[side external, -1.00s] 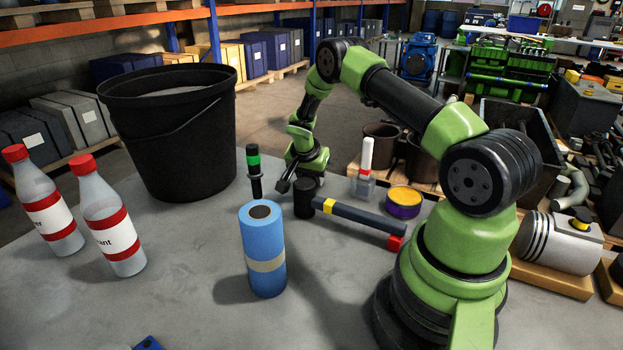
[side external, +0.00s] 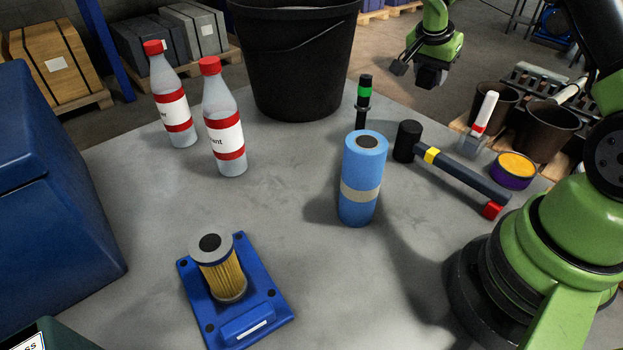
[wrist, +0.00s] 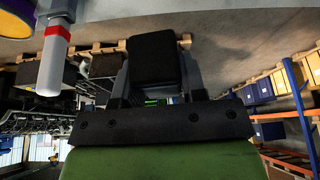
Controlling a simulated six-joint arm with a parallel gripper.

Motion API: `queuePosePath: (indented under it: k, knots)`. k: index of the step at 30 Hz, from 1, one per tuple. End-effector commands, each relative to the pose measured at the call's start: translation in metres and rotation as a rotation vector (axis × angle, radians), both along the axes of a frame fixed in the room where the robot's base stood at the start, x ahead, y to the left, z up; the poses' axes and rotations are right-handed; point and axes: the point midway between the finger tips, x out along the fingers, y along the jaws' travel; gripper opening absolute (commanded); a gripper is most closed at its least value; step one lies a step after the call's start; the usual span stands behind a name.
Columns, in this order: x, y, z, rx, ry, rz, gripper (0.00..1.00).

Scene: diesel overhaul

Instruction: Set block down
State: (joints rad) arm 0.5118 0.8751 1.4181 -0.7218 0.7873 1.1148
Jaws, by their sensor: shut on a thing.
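My gripper (side external: 420,66) is at the top of the side view, behind the hammer and near the far edge of the grey bench. It is shut on a dark block (side external: 432,77). In the wrist view the black block (wrist: 154,60) sits between the fingers, with its flat face toward the camera. In the side view the block appears off the bench; its exact height is hard to tell.
A black bucket (side external: 292,60), two bottles (side external: 224,125) and a filter on a blue base (side external: 262,318) are left. The bench's left middle is clear.

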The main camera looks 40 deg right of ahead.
Motion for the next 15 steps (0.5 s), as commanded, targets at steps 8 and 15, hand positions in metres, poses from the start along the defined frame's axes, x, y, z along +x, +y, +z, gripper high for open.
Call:
queuePosePath:
  k: [8, 15]
  knots:
    - [0.001, 0.000, 0.070, -0.003, -0.007, -0.001, 0.12]
    - [0.012, 0.023, 0.090, 0.006, 0.000, 0.024, 0.12]
